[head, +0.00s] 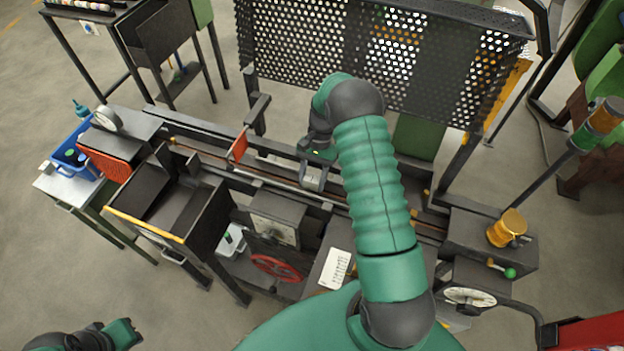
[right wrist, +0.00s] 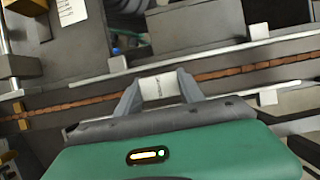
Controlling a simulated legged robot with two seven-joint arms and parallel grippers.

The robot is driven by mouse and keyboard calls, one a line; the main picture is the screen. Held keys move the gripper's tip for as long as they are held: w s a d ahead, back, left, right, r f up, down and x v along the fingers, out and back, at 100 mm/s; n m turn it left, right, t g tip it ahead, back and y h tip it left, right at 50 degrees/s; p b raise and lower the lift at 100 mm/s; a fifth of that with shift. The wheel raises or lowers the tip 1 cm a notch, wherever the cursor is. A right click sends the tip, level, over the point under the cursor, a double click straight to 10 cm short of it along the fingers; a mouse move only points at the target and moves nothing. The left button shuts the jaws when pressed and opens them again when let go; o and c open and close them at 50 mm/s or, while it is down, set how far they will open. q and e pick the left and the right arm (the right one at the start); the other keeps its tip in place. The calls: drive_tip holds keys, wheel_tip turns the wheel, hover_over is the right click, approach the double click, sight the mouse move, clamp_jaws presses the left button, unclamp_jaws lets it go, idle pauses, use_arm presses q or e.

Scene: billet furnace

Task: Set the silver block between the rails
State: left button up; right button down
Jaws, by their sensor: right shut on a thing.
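The silver block (right wrist: 158,87) is a small pale metal piece between the two fingers of my right gripper (right wrist: 160,92), which is shut on it. In the head view the right gripper (head: 312,172) reaches down over the long rails (head: 268,186) at the middle of the bench, with the block (head: 311,182) at its tips. In the right wrist view the rails (right wrist: 232,55) run on both sides of a brown chain-like strip (right wrist: 225,73). I cannot tell whether the block touches the rails. My left gripper (head: 122,333) is at the lower left, its jaws unclear.
A perforated guard (head: 400,45) stands behind the bench. An orange-red plate (head: 239,146) stands by the rails to the left. A dark open hopper (head: 170,205), a red handwheel (head: 276,268) and a blue crate (head: 73,160) are nearby. A yellow cylinder (head: 507,228) stands at the right end.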

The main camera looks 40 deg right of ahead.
drive_tip(key=shift+d+f, duration=0.25)
drive_tip(key=shift+f, duration=0.15)
drive_tip(key=shift+a+f+b, duration=0.15)
drive_tip(key=shift+f+b, duration=0.15)
drive_tip(key=shift+b, duration=0.15)
drive_tip(key=c, duration=0.6)
unclamp_jaws()
drive_tip(key=shift+c, duration=0.2)
drive_tip(key=shift+d+r, duration=0.2)
drive_tip(key=b+v, duration=0.3)
drive_tip(key=v, duration=0.5)
drive_tip(key=shift+w+d+f, duration=0.1)
drive_tip(key=shift+d, duration=0.05)
drive_tip(key=b+v, duration=0.1)
drive_tip(key=v, duration=0.7)
drive_tip(key=shift+r, duration=0.25)
